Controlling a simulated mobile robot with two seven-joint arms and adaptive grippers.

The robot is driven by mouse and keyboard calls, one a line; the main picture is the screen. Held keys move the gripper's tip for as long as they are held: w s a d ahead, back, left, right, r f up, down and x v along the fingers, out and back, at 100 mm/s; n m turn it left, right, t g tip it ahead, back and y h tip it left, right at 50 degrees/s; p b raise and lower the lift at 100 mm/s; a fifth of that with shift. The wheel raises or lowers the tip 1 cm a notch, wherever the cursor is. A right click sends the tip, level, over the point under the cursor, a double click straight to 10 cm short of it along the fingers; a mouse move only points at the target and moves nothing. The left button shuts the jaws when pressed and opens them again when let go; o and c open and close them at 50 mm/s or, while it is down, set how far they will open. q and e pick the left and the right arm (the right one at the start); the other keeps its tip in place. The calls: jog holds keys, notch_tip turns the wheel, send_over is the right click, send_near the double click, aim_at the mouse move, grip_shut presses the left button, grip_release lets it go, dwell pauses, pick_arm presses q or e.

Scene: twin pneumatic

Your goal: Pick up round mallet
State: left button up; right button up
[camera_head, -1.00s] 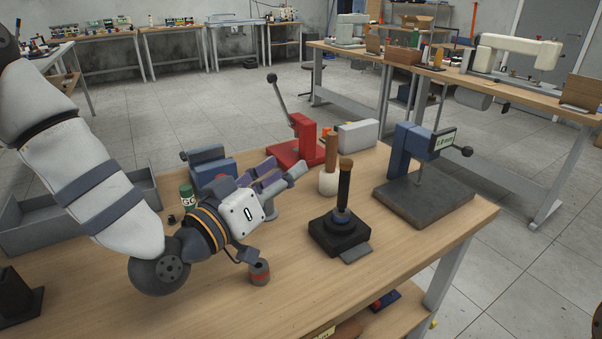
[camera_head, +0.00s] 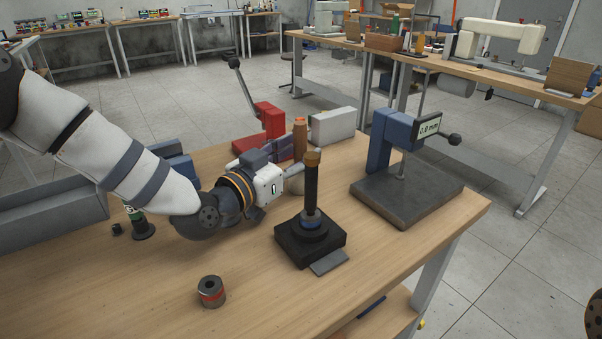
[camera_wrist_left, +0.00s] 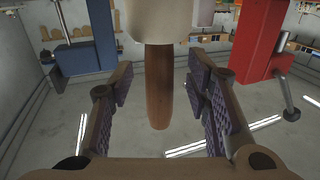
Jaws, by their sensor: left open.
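The round mallet stands head down on the table, its wooden handle (camera_head: 300,138) pointing up and its pale round head (camera_head: 297,186) partly hidden behind my left gripper. My left gripper (camera_head: 291,158) is open and reaches to the handle from the left. In the left wrist view, which shows the scene upside down, the brown handle (camera_wrist_left: 158,88) lies between the two open fingers (camera_wrist_left: 160,95) with their purple pads. Gaps show on both sides of the handle. The pale head (camera_wrist_left: 157,20) is at the top of that view. My right gripper is not in view.
A black stand with an upright dark handle (camera_head: 312,185) is close in front of the gripper. A red lever press (camera_head: 270,122) and a grey-white block (camera_head: 333,126) stand behind. A blue gauge stand (camera_head: 381,140) is to the right. A small grey-red cylinder (camera_head: 211,292) stands in front.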

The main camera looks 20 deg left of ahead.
pick_arm(q)
jog(key=shift+w+d, duration=0.25)
jog(key=shift+w, duration=0.3)
grip_shut()
jog(key=shift+r, duration=0.1)
